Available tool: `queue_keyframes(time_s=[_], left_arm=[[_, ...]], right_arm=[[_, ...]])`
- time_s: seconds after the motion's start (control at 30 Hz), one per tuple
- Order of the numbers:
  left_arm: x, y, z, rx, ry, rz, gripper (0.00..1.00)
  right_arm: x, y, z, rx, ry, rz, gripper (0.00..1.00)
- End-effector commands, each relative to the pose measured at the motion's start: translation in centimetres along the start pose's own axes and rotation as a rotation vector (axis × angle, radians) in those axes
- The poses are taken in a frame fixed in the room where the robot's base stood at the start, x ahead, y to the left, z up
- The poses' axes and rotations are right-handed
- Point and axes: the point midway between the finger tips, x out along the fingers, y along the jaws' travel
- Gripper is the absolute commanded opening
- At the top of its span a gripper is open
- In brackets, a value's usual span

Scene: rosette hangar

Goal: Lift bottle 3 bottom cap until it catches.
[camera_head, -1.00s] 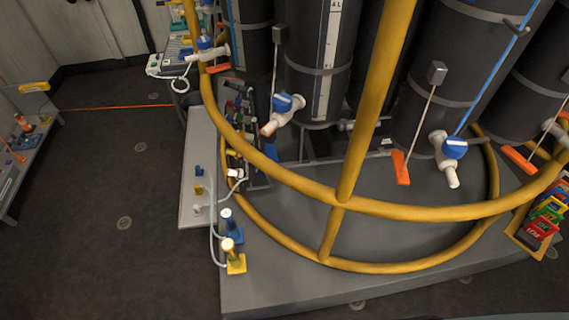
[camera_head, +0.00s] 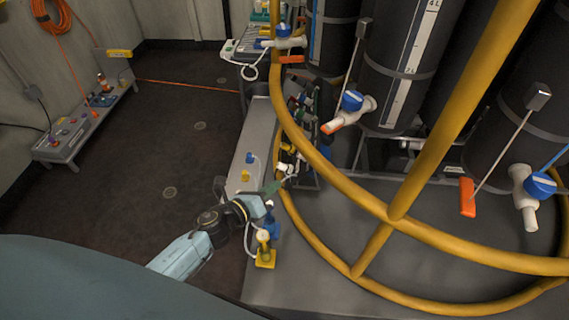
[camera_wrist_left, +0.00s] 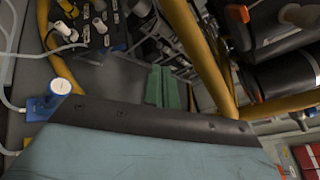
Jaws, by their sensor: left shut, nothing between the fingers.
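Several dark grey bottles stand inside a yellow round frame (camera_head: 455,245), and I cannot tell which is bottle 3. The middle one (camera_head: 398,50) has a scale strip, a white spout with a blue knob (camera_head: 352,101) and an orange paddle (camera_head: 331,126) on a thin rod. The right one (camera_head: 500,120) has a like spout (camera_head: 524,195) and orange paddle (camera_head: 467,197). No bottom cap shows clearly. My left gripper (camera_head: 273,188) is shut and empty by the frame's left side, apart from the bottles. Its green fingers (camera_wrist_left: 166,88) are together in the left wrist view. My right gripper is out of view.
A yellow post (camera_head: 455,105) crosses before the bottles. Blue (camera_head: 271,226) and yellow (camera_head: 265,258) stands with hoses are close to my left gripper. A low bench (camera_head: 85,127) is at the far left, with open dark floor between.

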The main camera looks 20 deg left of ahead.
Motion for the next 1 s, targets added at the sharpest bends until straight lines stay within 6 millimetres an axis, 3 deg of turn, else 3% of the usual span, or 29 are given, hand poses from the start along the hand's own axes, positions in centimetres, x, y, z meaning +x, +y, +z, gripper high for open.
queue_keyframes(time_s=[0.1,0.2,0.3,1.0], left_arm=[[0.8,-4.6,4.0,0.375,-0.062,-0.135,0.0],[0.9,-7.1,5.9,0.588,-0.101,-0.196,0.0],[0.9,-8.3,6.7,0.692,-0.123,-0.221,0.0],[5.6,-9.7,7.1,0.712,-0.127,-0.225,0.0]], right_arm=[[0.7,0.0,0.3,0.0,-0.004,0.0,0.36],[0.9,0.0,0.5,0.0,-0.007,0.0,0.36],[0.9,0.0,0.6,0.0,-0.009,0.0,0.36],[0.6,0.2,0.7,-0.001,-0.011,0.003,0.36]])
